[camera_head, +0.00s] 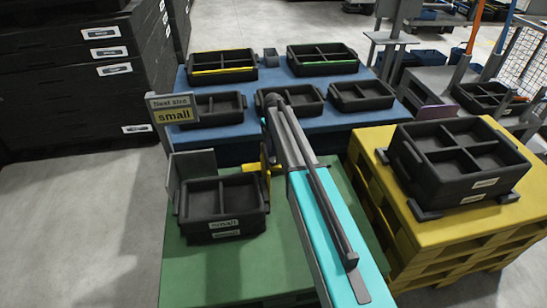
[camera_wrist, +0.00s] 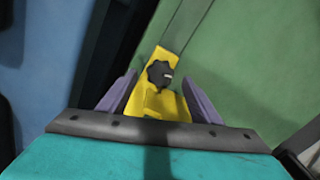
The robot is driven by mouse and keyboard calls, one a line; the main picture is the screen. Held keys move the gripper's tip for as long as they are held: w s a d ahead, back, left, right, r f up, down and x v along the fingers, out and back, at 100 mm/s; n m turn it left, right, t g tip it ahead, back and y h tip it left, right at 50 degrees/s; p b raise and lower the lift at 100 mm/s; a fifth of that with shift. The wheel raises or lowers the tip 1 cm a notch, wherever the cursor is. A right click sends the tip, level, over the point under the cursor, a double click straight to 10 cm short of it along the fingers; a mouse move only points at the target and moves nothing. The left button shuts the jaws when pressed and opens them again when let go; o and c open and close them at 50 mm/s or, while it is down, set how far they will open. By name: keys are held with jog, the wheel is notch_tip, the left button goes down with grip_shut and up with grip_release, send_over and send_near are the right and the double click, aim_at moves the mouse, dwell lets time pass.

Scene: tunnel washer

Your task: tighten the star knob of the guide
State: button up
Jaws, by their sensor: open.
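The star knob (camera_wrist: 160,73) is black and lobed, with a small light mark, and shows in the wrist view. It sits on the yellow guide (camera_wrist: 157,103), which also shows in the head view (camera_head: 264,166) beside the black trays on the green table. My gripper (camera_wrist: 159,88) is open, its two purple fingers apart on either side of the guide with the knob just ahead between their tips. I cannot tell whether they touch anything. In the head view my arm hides the gripper.
Stacked black trays marked "small" (camera_head: 226,225) stand on the green table (camera_head: 290,260) left of my arm. A sign (camera_head: 172,108) reads "Next size small". A blue table (camera_head: 355,120) with several trays lies behind. A yellow pallet stack (camera_head: 440,235) with black trays stands right.

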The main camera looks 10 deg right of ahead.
aim_at(274, 162)
jog(key=shift+f, duration=1.35)
jog(key=c, duration=1)
jog(key=shift+d, duration=0.1)
jog(key=shift+c, duration=0.2)
